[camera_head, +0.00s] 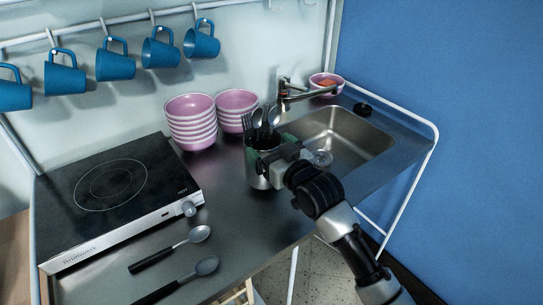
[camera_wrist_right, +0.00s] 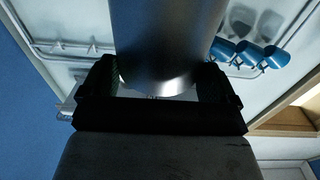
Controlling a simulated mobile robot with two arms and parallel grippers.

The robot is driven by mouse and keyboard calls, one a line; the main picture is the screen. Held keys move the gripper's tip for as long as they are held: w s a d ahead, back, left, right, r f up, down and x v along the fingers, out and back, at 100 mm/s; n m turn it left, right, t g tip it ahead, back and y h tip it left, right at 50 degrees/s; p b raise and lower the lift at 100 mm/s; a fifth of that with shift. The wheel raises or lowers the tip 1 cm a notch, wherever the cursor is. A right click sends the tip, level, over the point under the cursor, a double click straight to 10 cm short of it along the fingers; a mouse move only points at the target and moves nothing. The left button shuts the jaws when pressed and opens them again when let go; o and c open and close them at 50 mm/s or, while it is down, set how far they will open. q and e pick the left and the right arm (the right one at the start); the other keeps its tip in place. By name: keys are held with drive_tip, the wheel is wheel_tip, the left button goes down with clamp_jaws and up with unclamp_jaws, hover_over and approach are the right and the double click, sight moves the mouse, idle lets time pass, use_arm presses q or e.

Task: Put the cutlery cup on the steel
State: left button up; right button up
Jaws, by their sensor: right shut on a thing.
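The cutlery cup (camera_head: 256,178) is a steel cylinder with spoons and forks standing in it, beside the left edge of the sink. My right gripper (camera_head: 274,158) is shut around its upper part. In the right wrist view the cup (camera_wrist_right: 160,40) fills the space between the two fingers of the gripper (camera_wrist_right: 156,85). The cup looks upright. I cannot tell whether its base touches the steel counter (camera_head: 237,215). The left gripper does not show.
Two stacks of pink bowls (camera_head: 191,122) stand behind the cup. A black cooktop (camera_head: 115,190) is at the left, with two ladles (camera_head: 172,250) in front. The sink (camera_head: 345,135) and tap (camera_head: 290,92) are at the right. Blue mugs (camera_head: 115,60) hang above. Counter in front of the cup is clear.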

drive_tip(key=shift+f, duration=1.25)
drive_tip(key=o, duration=0.9)
drive_tip(key=shift+c, duration=0.2)
drive_tip(key=shift+d, duration=0.1)
drive_tip(key=shift+s, duration=0.15)
drive_tip(key=b+v, duration=0.1)
drive_tip(key=v, duration=1.1)
